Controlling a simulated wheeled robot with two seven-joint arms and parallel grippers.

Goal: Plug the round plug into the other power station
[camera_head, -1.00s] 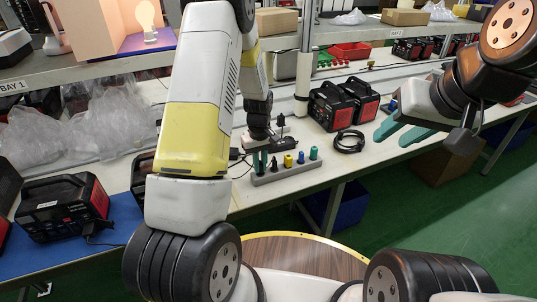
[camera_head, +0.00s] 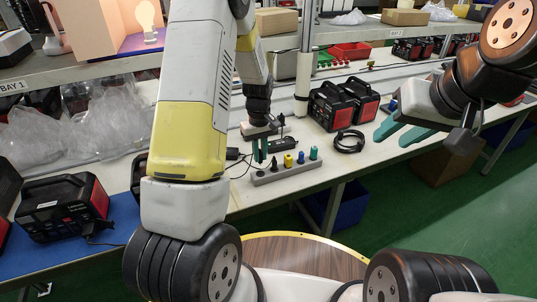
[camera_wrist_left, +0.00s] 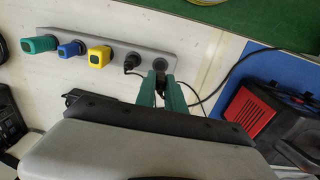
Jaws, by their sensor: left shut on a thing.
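My left gripper (camera_head: 260,152) is shut on a small dark thing (camera_wrist_left: 160,65), apparently a black plug, over the end of the grey socket strip (camera_head: 287,174). In the left wrist view the teal fingertips (camera_wrist_left: 160,82) hide most of it, and I cannot tell whether it touches the strip. A black plug (camera_wrist_left: 132,61) beside it stands in the strip. Two black and red power stations (camera_head: 334,105) (camera_head: 363,98) stand on the bench to the right. Another power station (camera_head: 66,207) stands on the blue mat at left. My right gripper (camera_head: 398,132) is open and empty.
Yellow (camera_head: 288,160), blue (camera_head: 301,157) and teal (camera_head: 313,153) plugs stand along the strip. A coiled black cable (camera_head: 349,142) lies before the power stations. A white post (camera_head: 303,80) rises behind the strip. Plastic bags (camera_head: 80,130) lie at left.

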